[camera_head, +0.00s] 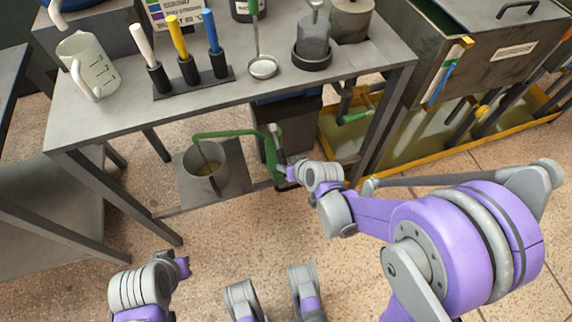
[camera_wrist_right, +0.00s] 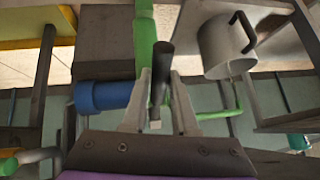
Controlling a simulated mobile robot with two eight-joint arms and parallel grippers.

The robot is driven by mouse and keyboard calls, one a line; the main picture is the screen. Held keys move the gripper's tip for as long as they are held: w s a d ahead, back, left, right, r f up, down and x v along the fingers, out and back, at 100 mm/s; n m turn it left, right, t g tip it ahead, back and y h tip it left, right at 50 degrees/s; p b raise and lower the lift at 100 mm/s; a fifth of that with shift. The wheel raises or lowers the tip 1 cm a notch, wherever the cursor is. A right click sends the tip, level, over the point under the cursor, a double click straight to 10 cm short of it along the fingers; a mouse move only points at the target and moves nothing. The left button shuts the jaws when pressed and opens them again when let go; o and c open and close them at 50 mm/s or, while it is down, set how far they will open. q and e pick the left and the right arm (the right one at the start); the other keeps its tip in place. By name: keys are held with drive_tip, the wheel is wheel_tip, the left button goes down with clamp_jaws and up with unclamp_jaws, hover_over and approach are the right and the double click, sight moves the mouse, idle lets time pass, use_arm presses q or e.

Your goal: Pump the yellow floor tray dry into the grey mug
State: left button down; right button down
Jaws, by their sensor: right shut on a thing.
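The yellow floor tray (camera_head: 403,173) lies under the rack at the right, with murky yellowish liquid in it. The grey mug (camera_head: 203,179) stands upright on a low grey plate under the table, with some yellowish liquid inside. A green pump (camera_head: 270,150) stands right of it, its green spout pipe (camera_head: 222,134) reaching over the mug. My right gripper (camera_head: 285,172) is at the pump, shut on its dark handle (camera_wrist_right: 161,72). The mug also shows in the right wrist view (camera_wrist_right: 222,48). My left gripper (camera_head: 183,266) is low at the left, its fingers unclear.
A metal cabinet (camera_head: 485,50) is at the right. The front floor is clear.

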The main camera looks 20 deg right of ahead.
drive_tip(key=shift+f, duration=0.15)
idle(0.3)
drive_tip(key=c, duration=0.7)
unclamp_jaws()
drive_tip(key=shift+w, duration=0.1)
drive_tip(key=p+v, duration=0.3)
drive_tip(key=v, duration=0.8)
drive_tip(key=shift+f+p, duration=0.1)
drive_tip(key=shift+p, duration=0.2)
